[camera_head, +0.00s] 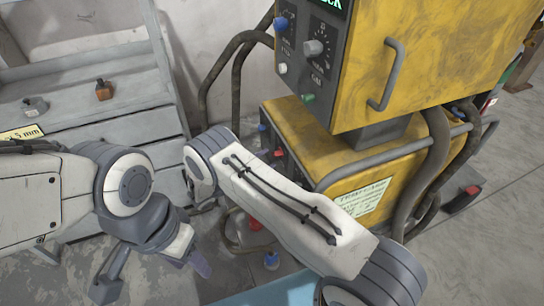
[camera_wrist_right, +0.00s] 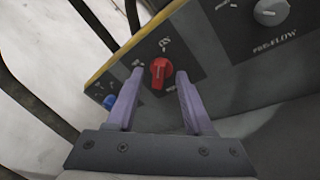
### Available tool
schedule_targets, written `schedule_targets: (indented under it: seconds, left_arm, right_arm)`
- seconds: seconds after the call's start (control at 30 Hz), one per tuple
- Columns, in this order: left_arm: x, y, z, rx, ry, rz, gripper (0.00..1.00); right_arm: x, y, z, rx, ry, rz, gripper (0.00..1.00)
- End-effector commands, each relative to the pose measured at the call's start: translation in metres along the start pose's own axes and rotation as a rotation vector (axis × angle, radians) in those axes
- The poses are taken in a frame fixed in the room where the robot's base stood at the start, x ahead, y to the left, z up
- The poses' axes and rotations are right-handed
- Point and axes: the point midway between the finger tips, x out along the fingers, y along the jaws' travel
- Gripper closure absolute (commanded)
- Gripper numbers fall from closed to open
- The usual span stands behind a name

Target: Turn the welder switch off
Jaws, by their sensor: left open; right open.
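The welder is a yellow machine, with a lower box (camera_head: 290,122) under a larger upper box (camera_head: 440,60). In the right wrist view, a red rotary switch (camera_wrist_right: 158,75) sits on the dark panel (camera_wrist_right: 225,70), with an "ON" label just above it. My right gripper (camera_wrist_right: 159,86) is open, its two pale purple fingers on either side of the red switch in the picture; contact cannot be told. My left gripper (camera_head: 152,277) is open and empty at the lower left, away from the welder.
A blue knob (camera_wrist_right: 110,102) and a grey pre-flow knob (camera_wrist_right: 270,11) flank the switch. The upper box has several knobs and a grey handle (camera_head: 388,75). Dark hoses (camera_head: 222,70) and rails run beside the welder.

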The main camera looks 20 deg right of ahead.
Motion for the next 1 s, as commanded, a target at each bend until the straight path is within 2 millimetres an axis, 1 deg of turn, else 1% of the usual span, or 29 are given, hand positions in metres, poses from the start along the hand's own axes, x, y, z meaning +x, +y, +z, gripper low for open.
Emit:
schedule_targets:
  seconds: [0.03,0.1,0.2,0.33,0.57,0.67,0.7,0.73,1.0]
  left_arm:
    - [-0.001,0.000,0.000,0.000,0.000,0.000,0.50]
    - [-0.001,0.000,0.000,0.000,0.000,0.000,0.50]
    - [-0.001,0.000,0.000,0.000,0.000,0.000,0.50]
    - [-0.001,0.000,0.000,0.000,0.000,0.000,0.50]
    - [-0.001,0.000,0.000,0.000,0.000,0.000,0.50]
    - [-0.001,0.000,0.000,0.000,0.000,0.000,0.50]
    - [-0.001,0.000,0.000,0.000,0.000,0.000,0.50]
    - [-0.001,0.000,0.000,0.000,0.000,0.000,0.50]
    - [-0.001,0.000,0.000,0.000,0.000,0.000,0.50]
  right_arm:
    - [0.009,0.000,0.001,-0.002,-0.002,-0.002,0.48]
    - [0.018,0.000,0.001,-0.001,-0.002,-0.002,0.48]
    - [0.027,0.000,0.000,0.000,-0.001,-0.001,0.48]
    - [0.032,0.000,0.000,0.000,0.001,-0.001,0.48]
    - [0.032,0.000,0.000,0.000,0.001,-0.001,0.48]
    - [0.032,0.000,0.000,0.000,0.001,-0.001,0.82]
    - [0.032,0.000,0.000,0.000,0.001,-0.001,0.98]
    - [0.032,0.000,0.000,0.000,0.001,-0.001,1.00]
    - [0.032,0.000,0.000,-0.012,0.003,-0.003,1.00]
